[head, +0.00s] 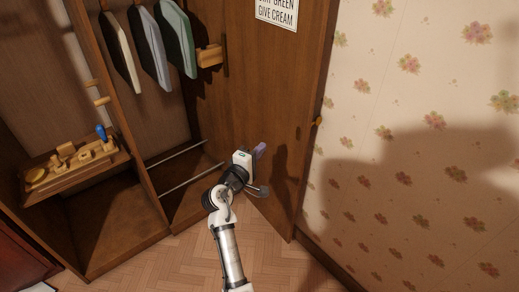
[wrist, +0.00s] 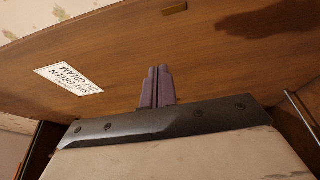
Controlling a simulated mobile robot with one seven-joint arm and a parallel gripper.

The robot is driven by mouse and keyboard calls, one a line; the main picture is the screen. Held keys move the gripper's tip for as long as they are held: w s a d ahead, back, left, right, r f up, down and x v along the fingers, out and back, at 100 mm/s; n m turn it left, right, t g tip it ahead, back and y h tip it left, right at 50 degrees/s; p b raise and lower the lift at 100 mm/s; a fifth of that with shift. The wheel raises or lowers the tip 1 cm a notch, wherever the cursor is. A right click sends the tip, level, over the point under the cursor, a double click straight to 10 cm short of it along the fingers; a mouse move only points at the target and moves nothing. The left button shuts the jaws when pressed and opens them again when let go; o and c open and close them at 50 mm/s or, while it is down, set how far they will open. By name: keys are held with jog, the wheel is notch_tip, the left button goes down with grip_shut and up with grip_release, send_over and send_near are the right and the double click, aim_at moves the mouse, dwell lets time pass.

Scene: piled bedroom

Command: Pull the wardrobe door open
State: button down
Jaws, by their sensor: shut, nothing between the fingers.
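The wardrobe door (head: 262,95) is a brown wooden panel standing wide open, swung out to the right of the wardrobe (head: 120,225) near the papered wall. A small brass-coloured fitting (head: 317,122) shows at its right edge. My gripper (head: 261,150) is in front of the door's inner face, low down, with its purple fingers together and empty. In the wrist view, the shut fingers (wrist: 158,85) point toward the wooden door surface (wrist: 220,55). I cannot tell whether they touch it. A small brass-coloured piece (wrist: 174,8) shows at the top there.
A white sign (head: 276,12) is on the door. Several garments (head: 150,45) hang inside the wardrobe. A shelf at left holds wooden items and a blue-handled tool (head: 101,132). The flowered wall (head: 410,90) is close on the right. The floor (head: 175,265) in front is clear.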

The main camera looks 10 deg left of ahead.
jog(key=s+b, duration=0.1)
jog(key=s, duration=0.7)
jog(key=shift+d+f+b, duration=0.15)
jog(key=shift+d+b, duration=0.15)
jog(key=shift+d, duration=0.1)
